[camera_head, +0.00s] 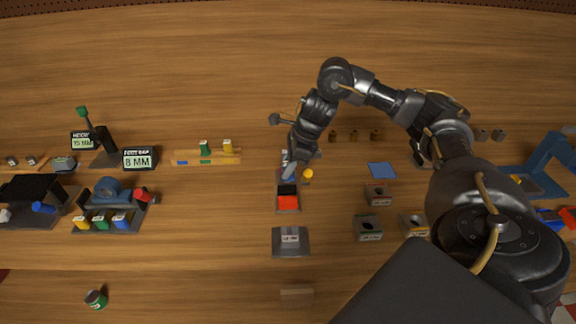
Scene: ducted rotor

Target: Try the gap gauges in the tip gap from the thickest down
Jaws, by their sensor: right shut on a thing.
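My right gripper (289,172) reaches down at the middle of the table, just behind a black and red block on a grey plate (288,209). It is shut on a small pale grey-blue piece, which is mostly hidden by the gripper. A blue ring-shaped part (106,189) sits on a dark stand at the left, perhaps the ducted rotor. A red-ended piece (142,195) is at its right side. Yellow (81,223), green (101,222) and blue (121,220) handled pieces, perhaps the gauges, stand in front of it. My left gripper is out of view.
A wooden rack (188,157) holds green and yellow pieces. A grey labelled plate (291,243) lies in front of the gripper. Dark holed blocks (367,228) stand to the right.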

